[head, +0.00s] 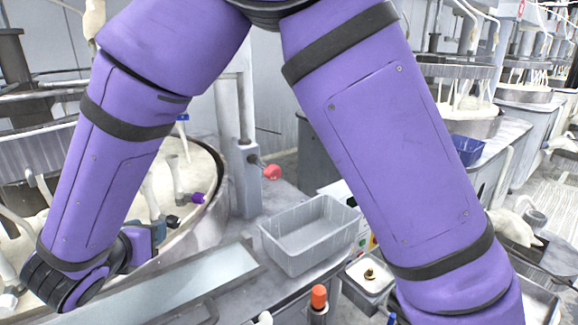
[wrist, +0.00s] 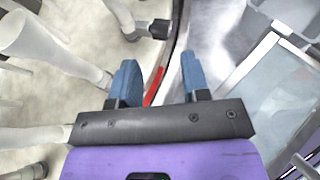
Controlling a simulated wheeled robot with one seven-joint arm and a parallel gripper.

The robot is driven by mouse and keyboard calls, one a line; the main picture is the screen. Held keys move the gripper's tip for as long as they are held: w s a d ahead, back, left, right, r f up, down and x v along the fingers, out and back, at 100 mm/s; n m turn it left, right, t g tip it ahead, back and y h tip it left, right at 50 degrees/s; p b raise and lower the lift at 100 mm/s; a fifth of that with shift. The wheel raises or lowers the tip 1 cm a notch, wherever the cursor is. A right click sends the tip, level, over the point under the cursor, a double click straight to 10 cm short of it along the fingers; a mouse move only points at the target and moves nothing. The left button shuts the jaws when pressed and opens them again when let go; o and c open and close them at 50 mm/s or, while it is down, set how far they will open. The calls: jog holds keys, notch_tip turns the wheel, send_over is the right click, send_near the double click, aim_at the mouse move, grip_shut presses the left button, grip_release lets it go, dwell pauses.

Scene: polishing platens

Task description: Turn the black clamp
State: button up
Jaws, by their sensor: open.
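A black clamp (wrist: 158,29) sits on the end of a white pipe (wrist: 122,14) at the top of the wrist view. In the head view a small black fitting (head: 171,221), probably the same clamp, shows just beyond my gripper. My gripper (wrist: 159,62) is open, with its two blue fingers apart and nothing between them. The clamp lies ahead of the fingertips, a little towards the left finger, and does not appear to touch them. In the head view my arm hides most of the gripper.
The curved metal rim (head: 213,205) of the round platen runs beneath my fingers, with a red strip (wrist: 154,87) along it. A purple-ended fitting (head: 197,198) stands near the clamp. A grey bin (head: 310,240) and an orange-capped knob (head: 318,297) are to the right.

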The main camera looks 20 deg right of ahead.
jog(key=s+d+r+m+g, duration=0.2)
jog(key=d+m, duration=0.3)
jog(key=d, duration=0.3)
jog(key=s+d+r+m+g, duration=0.2)
jog(key=d+r+m, duration=0.3)
jog(key=d, duration=0.4)
jog(key=s+d+r+m+g, duration=0.3)
jog(key=d+m, duration=0.3)
jog(key=d, duration=0.3)
jog(key=shift+d+r+g, duration=0.15)
jog(key=shift+r+g, duration=0.45)
jog(key=shift+g, duration=0.1)
